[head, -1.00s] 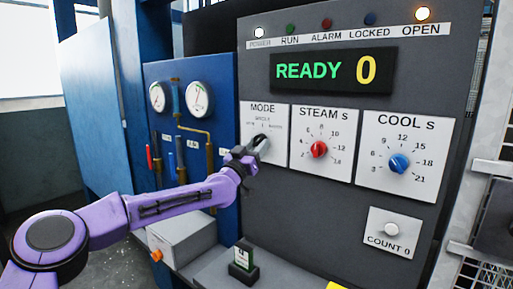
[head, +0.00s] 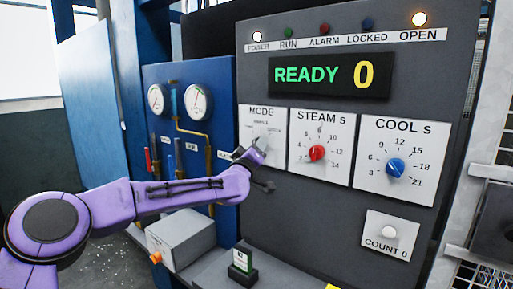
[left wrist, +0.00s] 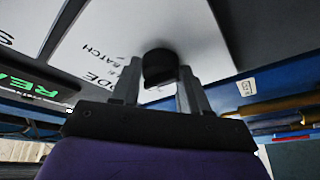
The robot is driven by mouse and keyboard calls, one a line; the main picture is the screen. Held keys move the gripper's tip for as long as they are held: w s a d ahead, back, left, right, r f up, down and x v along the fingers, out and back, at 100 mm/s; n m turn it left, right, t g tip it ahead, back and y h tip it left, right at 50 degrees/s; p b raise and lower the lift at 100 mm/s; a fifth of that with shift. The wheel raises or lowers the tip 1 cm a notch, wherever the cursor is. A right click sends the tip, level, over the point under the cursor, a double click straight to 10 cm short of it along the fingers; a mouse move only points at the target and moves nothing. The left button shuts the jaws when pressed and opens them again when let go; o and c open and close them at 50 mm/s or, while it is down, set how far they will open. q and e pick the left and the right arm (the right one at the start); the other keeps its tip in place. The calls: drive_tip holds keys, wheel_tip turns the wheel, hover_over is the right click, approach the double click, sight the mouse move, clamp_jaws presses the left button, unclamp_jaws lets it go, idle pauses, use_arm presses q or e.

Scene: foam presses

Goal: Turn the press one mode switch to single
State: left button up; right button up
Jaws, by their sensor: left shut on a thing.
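The mode switch panel (head: 249,111) is a white plate marked MODE at the left of the dark control face. In the left wrist view its black round knob (left wrist: 159,64) sits between the fingers of my left gripper (left wrist: 159,88). In the head view my left gripper (head: 262,146) is at the lower part of the mode plate, shut on the knob, and it hides most of it. The word BATCH shows beside the knob in the wrist view; the pointer's exact setting cannot be told. My right gripper is not in view.
The steam dial (head: 317,153) and cool dial (head: 395,167) are to the right, with the count button (head: 389,233) below. The display (head: 330,75) reads READY 0; the power and open lamps are lit. Gauges (head: 197,102) and pipes stand on the blue panel at left.

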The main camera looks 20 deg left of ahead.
use_arm(q)
drive_tip(key=shift+n, duration=0.4)
drive_tip(key=o, duration=0.9)
drive_tip(key=shift+o, duration=0.8)
drive_tip(key=shift+s+a, duration=0.1)
drive_tip(key=b+v, duration=0.5)
drive_tip(key=v, duration=0.5)
drive_tip(key=shift+s, duration=0.3)
